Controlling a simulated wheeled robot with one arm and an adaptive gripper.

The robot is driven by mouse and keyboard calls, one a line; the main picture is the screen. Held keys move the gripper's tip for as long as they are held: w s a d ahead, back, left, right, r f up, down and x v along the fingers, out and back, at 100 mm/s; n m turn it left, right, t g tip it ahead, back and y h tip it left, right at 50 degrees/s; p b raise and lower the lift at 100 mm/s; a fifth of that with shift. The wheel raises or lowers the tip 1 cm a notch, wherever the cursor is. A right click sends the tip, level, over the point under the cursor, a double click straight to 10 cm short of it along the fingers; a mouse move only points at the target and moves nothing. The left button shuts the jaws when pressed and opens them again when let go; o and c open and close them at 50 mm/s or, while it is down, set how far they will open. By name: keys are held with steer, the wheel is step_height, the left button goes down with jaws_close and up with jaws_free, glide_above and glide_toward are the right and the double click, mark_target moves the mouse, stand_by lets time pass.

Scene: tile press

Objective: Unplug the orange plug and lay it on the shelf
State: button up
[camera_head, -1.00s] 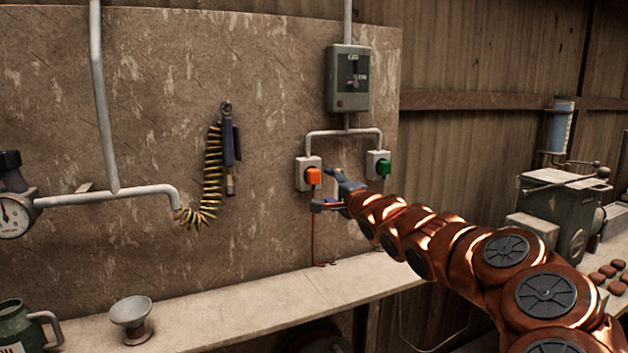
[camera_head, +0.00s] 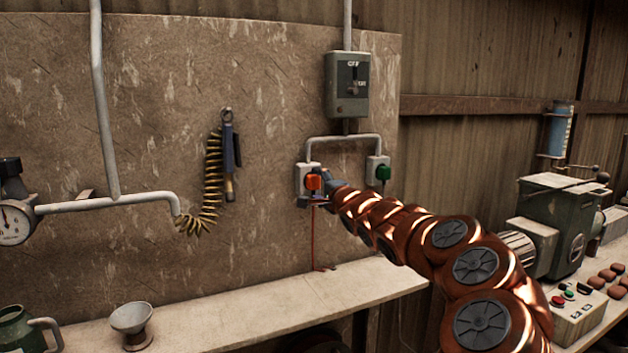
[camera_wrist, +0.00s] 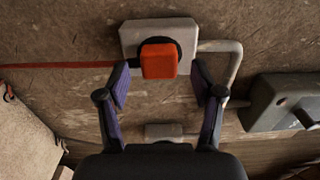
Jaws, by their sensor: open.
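The orange plug (camera_head: 314,182) sits in the left white wall socket (camera_head: 302,168), and its red cord (camera_head: 317,240) hangs down to the shelf. The plug also shows in the wrist view (camera_wrist: 159,61), on the pale socket box (camera_wrist: 131,36). My gripper (camera_head: 314,192) is at the plug. In the wrist view its two fingers (camera_wrist: 160,75) are open, one on each side of the plug's near end, with gaps between them and the plug. The pale shelf (camera_head: 250,308) runs along the wall below.
A green plug (camera_head: 383,173) sits in the right socket. A grey switch box (camera_head: 347,85) is above. A coiled yellow hose (camera_head: 213,180) hangs at left. A funnel-like cup (camera_head: 132,318) stands on the shelf's left part; the shelf below the sockets is largely clear.

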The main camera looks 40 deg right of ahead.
steer(key=shift+p+x, duration=0.6)
steer(key=shift+x, duration=0.45)
steer(key=shift+p, duration=0.85)
stand_by(0.6)
jaws_close()
stand_by(0.5)
steer(key=shift+b+v, duration=0.8)
steer(key=shift+v, duration=1.55)
steer(key=shift+s+a, duration=0.25)
steer(key=shift+s, duration=0.35)
